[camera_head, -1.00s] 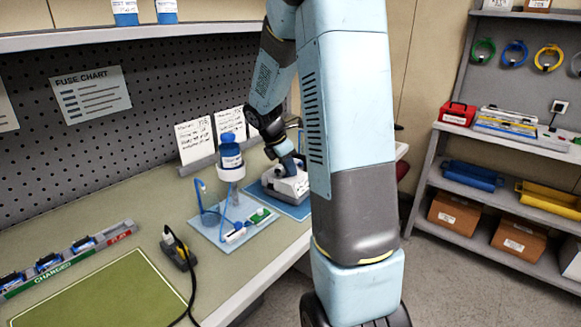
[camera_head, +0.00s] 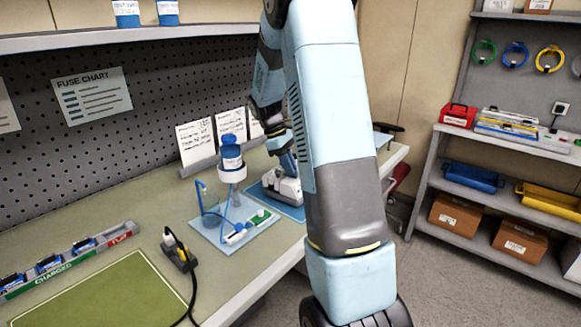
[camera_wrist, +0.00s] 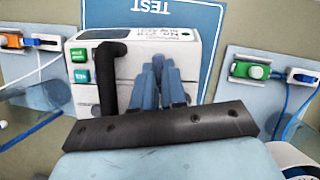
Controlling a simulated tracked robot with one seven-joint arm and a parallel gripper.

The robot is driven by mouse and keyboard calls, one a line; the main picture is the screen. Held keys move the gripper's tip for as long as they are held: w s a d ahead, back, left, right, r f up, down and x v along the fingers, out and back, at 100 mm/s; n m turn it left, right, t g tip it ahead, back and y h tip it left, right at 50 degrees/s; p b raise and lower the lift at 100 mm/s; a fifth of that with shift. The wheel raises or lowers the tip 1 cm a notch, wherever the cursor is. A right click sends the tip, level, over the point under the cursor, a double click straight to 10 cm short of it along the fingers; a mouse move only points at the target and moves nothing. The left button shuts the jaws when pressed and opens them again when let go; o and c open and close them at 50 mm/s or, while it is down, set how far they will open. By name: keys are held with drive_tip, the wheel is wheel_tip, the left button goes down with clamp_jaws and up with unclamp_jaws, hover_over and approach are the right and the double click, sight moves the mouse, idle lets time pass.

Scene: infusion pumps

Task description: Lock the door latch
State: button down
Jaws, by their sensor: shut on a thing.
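The white infusion pump (camera_head: 284,189) sits on a blue mat near the bench's right end, partly hidden by my arm. The latch itself is hidden by the fingers. A black bent bar (camera_wrist: 111,70) stands left of the fingers. In the head view my gripper (camera_head: 289,165) comes down on the pump from above.
A blue-capped bottle (camera_head: 231,152) on a stand and a light-blue board (camera_head: 213,232) with tubing stand left of the pump. A charger rack (camera_head: 66,258), a black-corded box (camera_head: 180,250) and a green mat (camera_head: 105,297) lie farther left. A shelf (camera_head: 460,190) stands at the right.

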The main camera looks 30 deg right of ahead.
drive_tip(key=shift+w+d+m+y, duration=0.1)
drive_tip(key=shift+m+y, duration=0.3)
drive_tip(key=shift+m, duration=0.6)
drive_tip(key=c, duration=1.2)
unclamp_jaws()
drive_tip(key=shift+g, duration=0.3)
drive_tip(key=v, duration=1.3)
drive_tip(key=shift+w+r, duration=0.15)
drive_tip(key=shift+r, duration=0.15)
